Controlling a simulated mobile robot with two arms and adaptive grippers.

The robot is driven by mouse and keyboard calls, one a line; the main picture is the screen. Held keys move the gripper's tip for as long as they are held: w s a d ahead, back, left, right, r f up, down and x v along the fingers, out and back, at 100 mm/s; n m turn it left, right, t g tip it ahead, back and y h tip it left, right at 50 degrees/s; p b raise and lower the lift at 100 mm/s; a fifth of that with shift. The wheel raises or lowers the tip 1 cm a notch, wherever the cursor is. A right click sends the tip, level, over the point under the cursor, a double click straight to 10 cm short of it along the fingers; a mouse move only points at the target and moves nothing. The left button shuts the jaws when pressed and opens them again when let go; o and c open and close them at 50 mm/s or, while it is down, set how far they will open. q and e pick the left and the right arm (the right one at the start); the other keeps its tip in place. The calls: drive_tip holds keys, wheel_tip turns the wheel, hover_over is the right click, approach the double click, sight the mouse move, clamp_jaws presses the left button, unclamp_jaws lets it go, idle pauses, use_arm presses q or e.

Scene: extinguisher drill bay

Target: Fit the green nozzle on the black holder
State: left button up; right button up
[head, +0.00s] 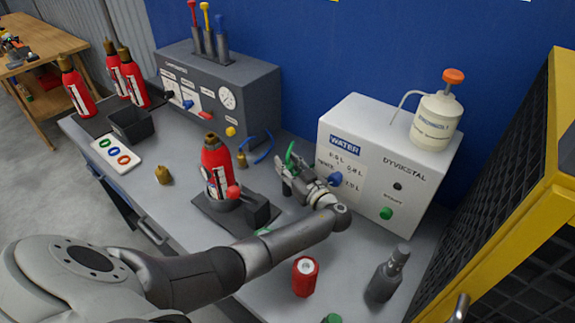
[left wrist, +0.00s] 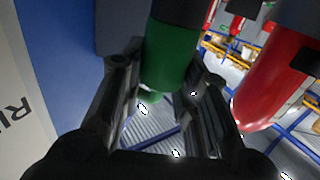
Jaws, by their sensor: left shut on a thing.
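My left gripper (head: 287,174) is above the bench in front of the white water box. It is shut on the green nozzle (head: 290,152), whose curved upper part shows beyond the fingers. In the left wrist view the dark green body of the nozzle (left wrist: 170,55) sits between the two fingers. A black block (head: 262,211) stands beside the clamped red extinguisher (head: 216,165), in front of and left of my gripper; I cannot tell for sure that it is the holder. The nozzle is apart from it. My right gripper is out of view.
The white water box (head: 375,205) stands close behind my gripper. A blue hose loop (head: 258,150) and brass fittings (head: 164,175) lie on the bench. A red cylinder (head: 305,276) and a grey bottle (head: 387,275) stand at the front right. A yellow-framed cage (head: 553,130) is at the right.

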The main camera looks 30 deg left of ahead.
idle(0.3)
use_arm(q)
drive_tip(key=o, duration=1.2)
drive_tip(key=shift+c, duration=0.2)
wheel_tip(320, 180, up, 10)
